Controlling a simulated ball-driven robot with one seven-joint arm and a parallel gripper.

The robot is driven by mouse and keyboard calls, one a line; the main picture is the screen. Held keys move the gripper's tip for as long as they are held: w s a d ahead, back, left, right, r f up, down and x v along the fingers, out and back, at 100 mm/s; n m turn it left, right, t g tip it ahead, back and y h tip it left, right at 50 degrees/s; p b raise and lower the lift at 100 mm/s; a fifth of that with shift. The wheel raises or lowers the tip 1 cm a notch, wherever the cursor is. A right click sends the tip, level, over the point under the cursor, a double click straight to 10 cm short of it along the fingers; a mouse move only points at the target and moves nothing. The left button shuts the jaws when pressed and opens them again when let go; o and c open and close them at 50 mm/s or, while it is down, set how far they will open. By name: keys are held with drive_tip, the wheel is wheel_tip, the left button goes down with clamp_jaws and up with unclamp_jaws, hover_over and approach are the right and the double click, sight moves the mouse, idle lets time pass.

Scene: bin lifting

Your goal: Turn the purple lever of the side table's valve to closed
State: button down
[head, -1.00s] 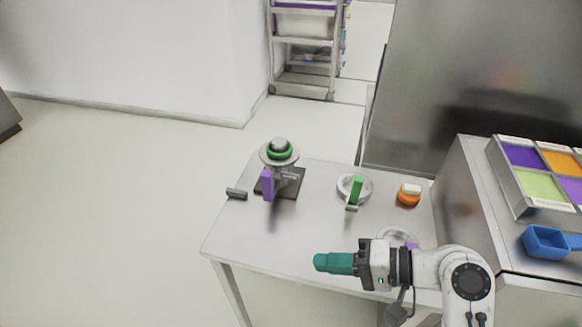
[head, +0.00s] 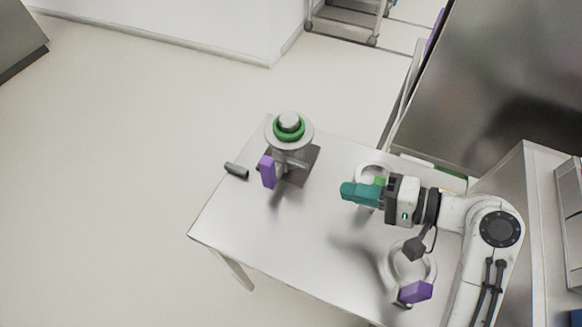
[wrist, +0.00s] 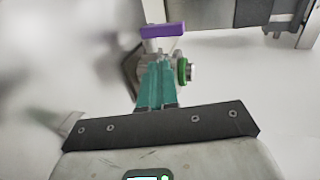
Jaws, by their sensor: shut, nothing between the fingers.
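The valve stands on a dark base plate on the side table (head: 255,235). It has a grey flange with a green ring (head: 289,127). Its purple lever (head: 267,172) hangs at the left side of the body in the head view. In the wrist view the purple lever (wrist: 162,31) lies crosswise beyond my fingertips, and the green ring (wrist: 182,71) is to their right. My gripper (head: 345,193) has teal fingers, shut and empty, to the right of the valve and apart from it. In the wrist view my fingers (wrist: 157,68) hide part of the valve body.
A grey ring with a purple tab (head: 417,291) lies at the lower right of the table. Another ring with a green tab (head: 380,181) is partly hidden by my gripper. A dark grey bar (head: 236,171) is at the table's left edge. Floor left of the table is clear.

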sight(274, 172)
drive_tip(key=shift+w+a, duration=0.1)
drive_tip(key=x, duration=0.4)
drive_tip(key=p+x, duration=0.1)
drive_tip(key=x, duration=0.4)
drive_tip(key=r+p+x, duration=0.1)
drive_tip(key=x, duration=0.3)
drive_tip(key=shift+w+a+f, duration=0.1)
drive_tip(key=shift+a+f, duration=0.05)
drive_tip(key=shift+a, duration=0.3)
drive_tip(key=shift+w, duration=0.1)
